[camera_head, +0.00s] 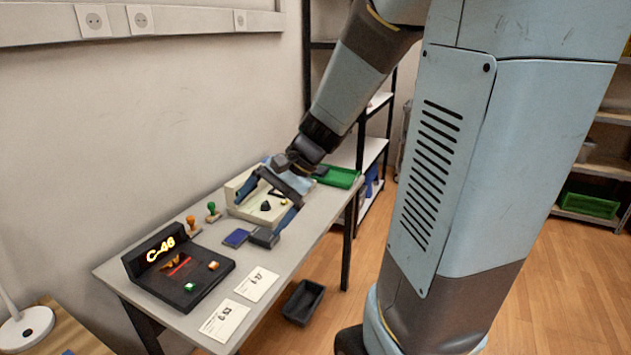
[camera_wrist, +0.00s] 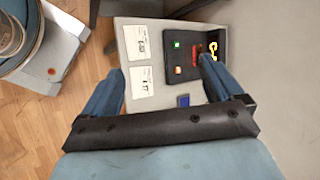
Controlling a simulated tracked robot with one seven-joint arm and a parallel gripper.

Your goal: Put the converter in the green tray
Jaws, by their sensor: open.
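The green tray (camera_head: 342,178) lies at the far right end of the grey table in the head view, partly behind my wrist. My gripper (camera_head: 254,217) is open over the middle of the table, with nothing seen between its fingers. It also shows in the wrist view (camera_wrist: 160,70), with one finger on each side. A small dark blue block (camera_head: 237,238) lies on the table near the fingertips, and it shows between the fingers in the wrist view (camera_wrist: 183,100). I cannot tell for certain whether it is the converter; no other thing is clearly one.
A black console (camera_head: 180,270) reading "C-46" stands at the near left. A beige device (camera_head: 243,208) lies partly behind my gripper. Orange (camera_head: 193,224) and green (camera_head: 212,212) stamps stand by the wall. Two white cards (camera_head: 223,319) lie at the front edge. A black bin (camera_head: 303,302) is on the floor.

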